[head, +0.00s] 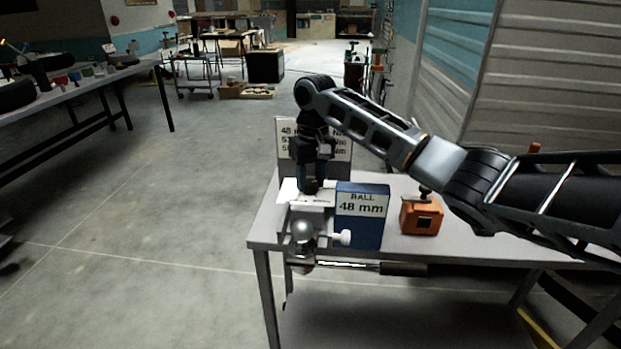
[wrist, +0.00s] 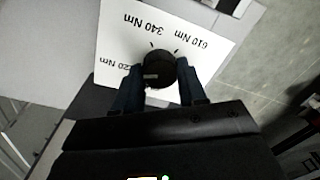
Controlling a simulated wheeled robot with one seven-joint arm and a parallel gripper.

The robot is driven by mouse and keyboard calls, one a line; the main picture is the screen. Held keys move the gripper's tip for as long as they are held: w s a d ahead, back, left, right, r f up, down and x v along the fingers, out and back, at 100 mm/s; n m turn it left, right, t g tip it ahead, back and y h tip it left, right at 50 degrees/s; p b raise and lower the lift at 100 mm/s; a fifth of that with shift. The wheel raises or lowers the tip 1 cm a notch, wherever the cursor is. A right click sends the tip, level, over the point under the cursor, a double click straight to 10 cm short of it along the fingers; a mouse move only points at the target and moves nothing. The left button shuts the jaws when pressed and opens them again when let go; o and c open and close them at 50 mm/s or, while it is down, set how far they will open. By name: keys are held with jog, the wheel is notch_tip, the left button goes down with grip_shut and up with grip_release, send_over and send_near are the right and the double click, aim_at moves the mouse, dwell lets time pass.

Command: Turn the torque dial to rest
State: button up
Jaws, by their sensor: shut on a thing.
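The torque dial (wrist: 160,67) is a round black knob on a white plate (wrist: 118,40), seen in the wrist view. The plate has tick marks and printed labels reading 340 Nm, 610 Nm and a partly covered one ending in 20 Nm. A small pale mark shows on the knob's near side. My gripper (wrist: 159,82) is shut on the dial, with one dark blue finger on each side. In the head view my gripper (head: 312,182) points down at the white plate (head: 292,193) on the table's left end; the dial is hidden there.
A blue box marked BALL 48 mm (head: 362,222) stands just right of the plate. A silver ball (head: 303,230) and a black-handled bar (head: 404,269) are at the front edge. A printed sign (head: 286,135) stands behind my gripper. An orange box (head: 421,217) is farther right.

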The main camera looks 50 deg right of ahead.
jog(key=shift+c, duration=1.2)
jog(key=shift+r+n+p, duration=0.1)
jog(key=shift+n+p, duration=0.75)
jog(key=shift+n, duration=0.15)
jog(key=n+p, duration=0.2)
jog(key=n, duration=0.2)
jog(key=shift+a, duration=0.1)
jog(key=n+p, duration=0.2)
jog(key=n, duration=0.2)
jog(key=shift+g, duration=0.3)
jog(key=shift+n+p, duration=0.5)
jog(key=shift+n, duration=1.4)
